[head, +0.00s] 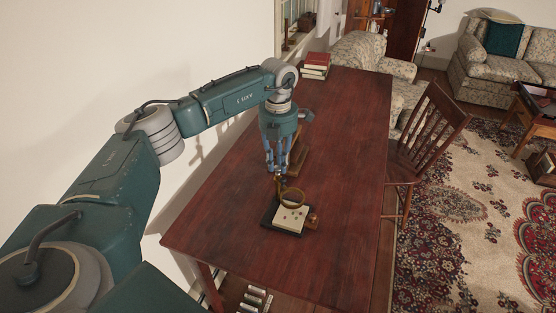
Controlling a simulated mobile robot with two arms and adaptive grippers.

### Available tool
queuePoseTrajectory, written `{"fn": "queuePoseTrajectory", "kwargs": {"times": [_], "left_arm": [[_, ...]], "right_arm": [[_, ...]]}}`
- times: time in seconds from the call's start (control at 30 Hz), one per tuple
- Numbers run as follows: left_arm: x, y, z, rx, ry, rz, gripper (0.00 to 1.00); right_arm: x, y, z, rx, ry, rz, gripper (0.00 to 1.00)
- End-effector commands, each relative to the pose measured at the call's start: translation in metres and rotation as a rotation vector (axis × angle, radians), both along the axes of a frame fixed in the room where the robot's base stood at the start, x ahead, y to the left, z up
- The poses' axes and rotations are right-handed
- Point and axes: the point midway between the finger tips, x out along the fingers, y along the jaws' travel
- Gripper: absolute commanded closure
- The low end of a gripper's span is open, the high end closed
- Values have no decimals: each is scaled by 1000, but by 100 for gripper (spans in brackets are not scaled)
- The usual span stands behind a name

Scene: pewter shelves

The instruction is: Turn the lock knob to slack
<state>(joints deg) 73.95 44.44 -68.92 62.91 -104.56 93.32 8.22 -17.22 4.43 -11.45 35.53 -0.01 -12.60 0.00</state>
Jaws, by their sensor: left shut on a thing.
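A small stand with a dark base (270,214) sits on the reddish wooden table. It carries a cream plate (291,219) with dark marks and a brass ring (292,197) above it. My left gripper (280,177) points down at the stand's upper rear part, just behind the ring. Its fingers are shut on a small part there, which I take to be the lock knob; the fingers mostly hide it, so its turn position cannot be read. My right gripper is not in view.
A wooden object (299,158) stands behind the gripper, partly hidden. Books (315,65) are stacked at the table's far end. A wooden chair (428,135) is at the right side. The table (345,120) is clear to the right of the stand.

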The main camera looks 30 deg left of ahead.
Motion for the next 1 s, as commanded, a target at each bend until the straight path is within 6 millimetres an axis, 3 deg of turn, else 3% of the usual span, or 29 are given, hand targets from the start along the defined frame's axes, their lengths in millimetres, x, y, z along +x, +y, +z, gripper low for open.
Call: {"fn": "queuePoseTrajectory", "kwargs": {"times": [0.3, 0.8, 0.83, 0.9, 1.0], "left_arm": [[1, 0, 2, -2, -5, 107, 100], [2, 0, 2, -1, -5, 125, 100], [2, 0, 2, -1, -5, 125, 78], [1, 0, 2, -1, -5, 125, 64], [1, 0, 1, 0, -4, 124, 60]], "right_arm": [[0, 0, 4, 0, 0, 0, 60], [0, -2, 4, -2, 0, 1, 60], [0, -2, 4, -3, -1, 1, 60], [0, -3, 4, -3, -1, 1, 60], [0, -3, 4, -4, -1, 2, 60]]}}
